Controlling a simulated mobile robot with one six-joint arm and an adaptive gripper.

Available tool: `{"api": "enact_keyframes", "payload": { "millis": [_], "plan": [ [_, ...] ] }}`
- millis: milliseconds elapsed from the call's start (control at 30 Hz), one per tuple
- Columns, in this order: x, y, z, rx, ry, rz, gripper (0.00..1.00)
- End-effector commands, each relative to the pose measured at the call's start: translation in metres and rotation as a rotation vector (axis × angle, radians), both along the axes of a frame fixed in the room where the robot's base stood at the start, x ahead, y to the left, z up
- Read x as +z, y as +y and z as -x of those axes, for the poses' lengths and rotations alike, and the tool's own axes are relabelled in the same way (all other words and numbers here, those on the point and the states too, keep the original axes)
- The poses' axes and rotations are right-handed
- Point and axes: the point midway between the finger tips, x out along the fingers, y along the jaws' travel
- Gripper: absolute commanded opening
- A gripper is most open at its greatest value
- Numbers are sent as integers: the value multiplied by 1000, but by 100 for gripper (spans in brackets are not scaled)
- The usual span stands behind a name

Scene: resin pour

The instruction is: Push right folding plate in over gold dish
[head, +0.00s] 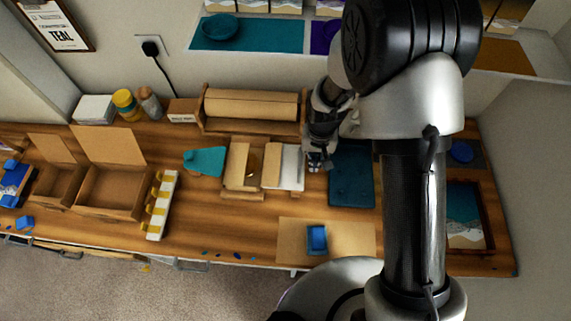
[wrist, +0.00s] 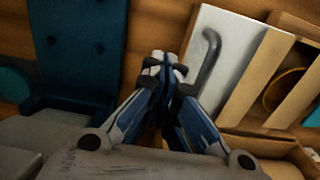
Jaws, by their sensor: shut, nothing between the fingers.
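The right folding plate (head: 292,170) is white-topped and sits at the right of a wooden folding fixture. It also shows in the wrist view (wrist: 221,24), with a grey bar handle (wrist: 209,62) on it. The gold dish (head: 251,172) lies in the fixture left of the plate; the wrist view shows part of it (wrist: 284,90) between wooden strips, uncovered by the white plate. My gripper (head: 317,167) is just right of the plate, its fingers (wrist: 164,67) shut and empty beside the handle. I cannot tell whether they touch the plate.
A dark teal padded mat (head: 351,185) lies right of my gripper. A wooden roll holder (head: 252,106) stands behind the fixture. A teal piece (head: 205,161) lies left of it. A blue block (head: 317,238) sits on a tan board in front; the wood between is clear.

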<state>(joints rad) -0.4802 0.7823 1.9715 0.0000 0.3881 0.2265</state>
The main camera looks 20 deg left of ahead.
Motion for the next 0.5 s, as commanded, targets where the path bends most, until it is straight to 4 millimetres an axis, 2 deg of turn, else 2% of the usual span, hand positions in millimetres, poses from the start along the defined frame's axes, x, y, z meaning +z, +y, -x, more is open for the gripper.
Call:
{"api": "enact_keyframes", "payload": {
  "millis": [33,167,500],
  "plan": [
    [-6,0,0,0,0,0,0],
    [-7,1,0,1,0,0,0],
    [-10,20,5,2,-1,0,0]
  ]
}}
